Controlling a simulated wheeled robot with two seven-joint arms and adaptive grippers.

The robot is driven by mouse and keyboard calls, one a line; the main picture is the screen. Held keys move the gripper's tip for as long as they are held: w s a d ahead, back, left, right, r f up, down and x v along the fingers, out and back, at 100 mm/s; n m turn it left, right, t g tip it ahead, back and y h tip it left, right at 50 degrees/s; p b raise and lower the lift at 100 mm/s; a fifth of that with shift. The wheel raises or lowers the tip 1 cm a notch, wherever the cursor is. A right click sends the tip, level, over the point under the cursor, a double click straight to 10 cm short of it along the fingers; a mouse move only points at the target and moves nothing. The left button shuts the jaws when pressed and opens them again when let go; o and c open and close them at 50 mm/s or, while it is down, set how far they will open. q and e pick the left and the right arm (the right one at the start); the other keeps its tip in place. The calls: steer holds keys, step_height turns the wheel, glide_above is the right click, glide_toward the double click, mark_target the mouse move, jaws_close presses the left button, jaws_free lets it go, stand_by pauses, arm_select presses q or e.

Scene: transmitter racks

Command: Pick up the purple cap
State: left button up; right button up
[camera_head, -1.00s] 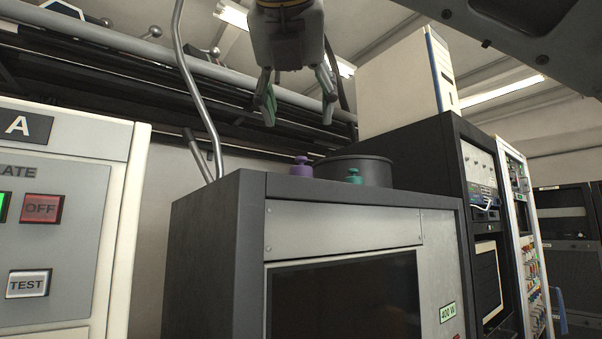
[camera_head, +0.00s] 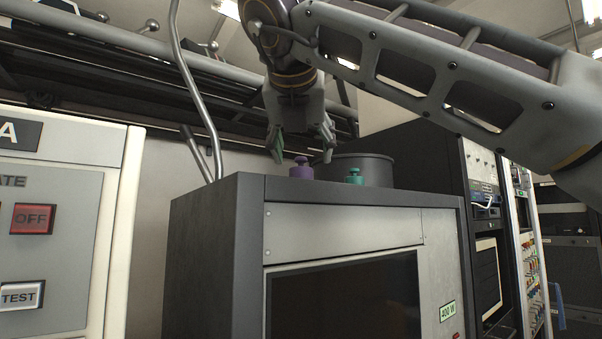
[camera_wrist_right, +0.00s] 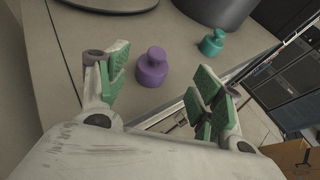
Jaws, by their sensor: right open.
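The purple cap (camera_head: 301,168), with a round knob on top, stands upright on top of the dark rack cabinet (camera_head: 216,214). My right gripper (camera_head: 302,160) points down over it, its two fingers apart on either side in the head view. In the right wrist view the cap (camera_wrist_right: 153,67) shows between and slightly beyond the open green-padded fingers (camera_wrist_right: 158,95). No contact is visible. My left gripper is not in view.
A teal cap (camera_head: 355,177) stands to the right of the purple one, in front of a dark round pot (camera_head: 362,168). A taller rack (camera_head: 437,150) rises to the right. A bent metal pipe (camera_head: 190,90) runs up at the left.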

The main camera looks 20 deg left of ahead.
mark_target(300, 159)
steer(key=shift+s, duration=0.15)
steer(key=shift+a+p+x, duration=0.2)
steer(key=shift+p+x, duration=0.25)
steer(key=shift+x, duration=0.4)
steer(key=shift+a+p+x, duration=0.15)
steer(key=shift+p+x, duration=0.25)
steer(key=shift+x, duration=0.4)
steer(key=shift+w+a+f+p, duration=0.15)
steer(key=shift+w+f+p, duration=0.15)
steer(key=shift+w+f, duration=0.4)
steer(key=shift+w+r, duration=0.1)
steer(key=c, duration=0.9)
